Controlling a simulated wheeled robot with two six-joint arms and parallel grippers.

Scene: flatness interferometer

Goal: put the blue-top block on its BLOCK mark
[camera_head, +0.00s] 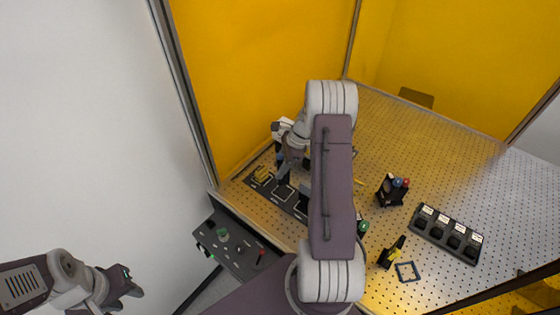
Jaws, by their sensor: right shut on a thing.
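My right gripper (285,172) is over the dark strip of square marks (263,184) at the left edge of the perforated table. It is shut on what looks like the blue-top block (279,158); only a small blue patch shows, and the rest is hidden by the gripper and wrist. I cannot tell whether the block touches the strip. My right arm covers part of the strip's right end. A yellow piece (262,173) stands at the strip's left end. The mark labels are too small to read. My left gripper (132,282) is open and empty at the lower left, away from the table.
A dark holder with blue and red tops (392,190) stands right of my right arm. A black tray with several labelled slots (446,235) lies further right. A black-and-yellow stand (391,254) and a blue square frame (407,272) are near the front. The back table is mostly clear.

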